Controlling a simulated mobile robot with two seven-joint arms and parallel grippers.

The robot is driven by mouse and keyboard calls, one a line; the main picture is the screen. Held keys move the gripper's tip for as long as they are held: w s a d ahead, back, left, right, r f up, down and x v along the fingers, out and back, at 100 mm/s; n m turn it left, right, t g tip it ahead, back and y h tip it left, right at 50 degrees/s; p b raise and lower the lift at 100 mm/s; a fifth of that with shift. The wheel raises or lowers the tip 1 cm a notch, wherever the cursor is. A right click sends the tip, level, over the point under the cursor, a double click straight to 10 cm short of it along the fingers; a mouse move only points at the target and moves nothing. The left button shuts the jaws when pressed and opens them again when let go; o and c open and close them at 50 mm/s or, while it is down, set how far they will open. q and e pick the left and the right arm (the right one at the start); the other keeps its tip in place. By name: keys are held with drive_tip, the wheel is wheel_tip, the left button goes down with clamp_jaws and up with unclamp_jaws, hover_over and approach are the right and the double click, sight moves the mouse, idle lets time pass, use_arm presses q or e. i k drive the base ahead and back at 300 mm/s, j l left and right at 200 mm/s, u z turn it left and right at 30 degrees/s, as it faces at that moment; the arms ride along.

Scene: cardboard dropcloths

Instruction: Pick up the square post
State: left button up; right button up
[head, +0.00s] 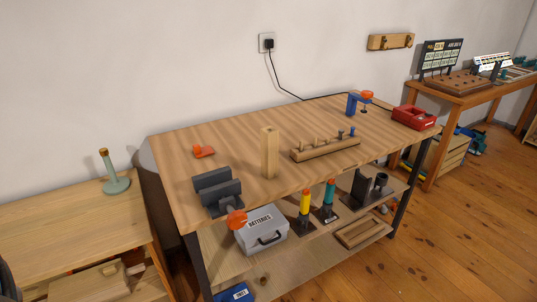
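The square post (270,152) is a light wooden block with a square section. It stands upright on the striped wooden workbench top (235,140), near the middle of its front half. Nothing touches it. Neither of my grippers shows clearly in the head view; only a dark shape sits at the lower left edge.
An orange piece (203,151), blue clamp (354,103) and red case (414,118) are also on top. The shelf below holds a batteries box (260,230).

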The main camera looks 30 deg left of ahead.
sight(270, 135)
drive_tip(key=i+u, duration=0.1)
drive_tip(key=u, duration=2.05)
drive_tip(key=l+u, duration=0.35)
drive_tip(key=k+l+u, duration=0.1)
drive_tip(key=l+u, duration=0.25)
drive_tip(key=l, duration=0.15)
drive_tip(key=k+l+u, duration=0.1)
drive_tip(key=l, duration=0.35)
drive_tip(key=k+l+u, duration=0.1)
drive_tip(key=l, duration=0.3)
